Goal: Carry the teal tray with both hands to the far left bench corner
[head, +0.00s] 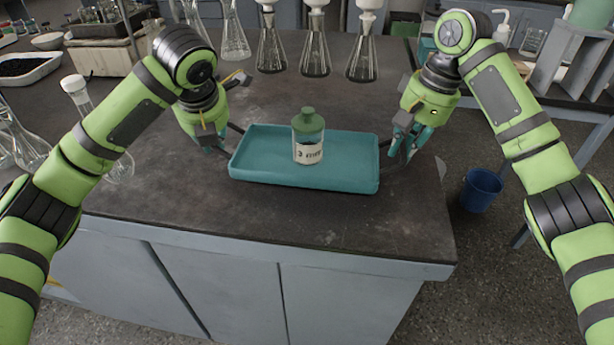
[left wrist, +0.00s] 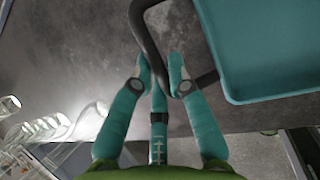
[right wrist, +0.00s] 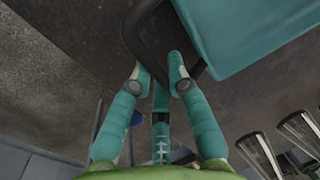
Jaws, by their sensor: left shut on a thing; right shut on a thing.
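The teal tray (head: 265,172) is a shallow rectangle with a dark loop handle at each end, near the front right of the dark bench. My left gripper (head: 222,148) is at the tray's left end, shut on the dark left handle (left wrist: 146,42). My right gripper (head: 398,158) is at the right end, shut on the right handle (right wrist: 140,40). The tray's edge also shows in the left wrist view (left wrist: 235,60) and the right wrist view (right wrist: 215,40). I cannot tell whether the tray touches the bench.
Conical flasks (head: 272,50) with funnels stand behind the tray. At the left are a stoppered flask (head: 80,95), a white tray of dark grains (head: 25,68) and a crate of bottles (head: 105,20). A blue bucket (head: 481,188) is on the floor at right. The bench front is clear.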

